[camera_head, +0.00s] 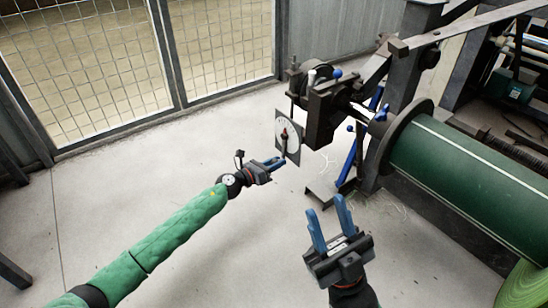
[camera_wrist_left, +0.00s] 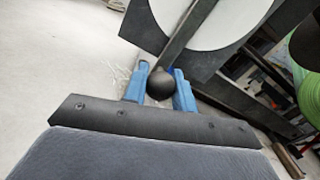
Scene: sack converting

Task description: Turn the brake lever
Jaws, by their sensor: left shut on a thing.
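The brake lever (camera_head: 284,140) is a slim dark arm in front of a dark plate with a white dial (camera_head: 294,134). In the left wrist view the lever (camera_wrist_left: 186,34) comes down across the white dial (camera_wrist_left: 232,18) and ends in a round black knob (camera_wrist_left: 161,84). My left gripper (camera_head: 277,163) is at the lever's lower end. Its blue fingers lie on both sides of the knob, shut on it; in the head view the knob is hard to make out. My right gripper (camera_head: 329,216) is open and empty, with its blue fingers apart, above the floor.
A dark machine frame (camera_head: 326,112) carries the dial plate. A large green roll (camera_head: 450,170) with a dark flange lies at the right. A wire mesh fence (camera_head: 90,65) stands at the back left. The pale floor (camera_head: 210,250) between my arms is clear.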

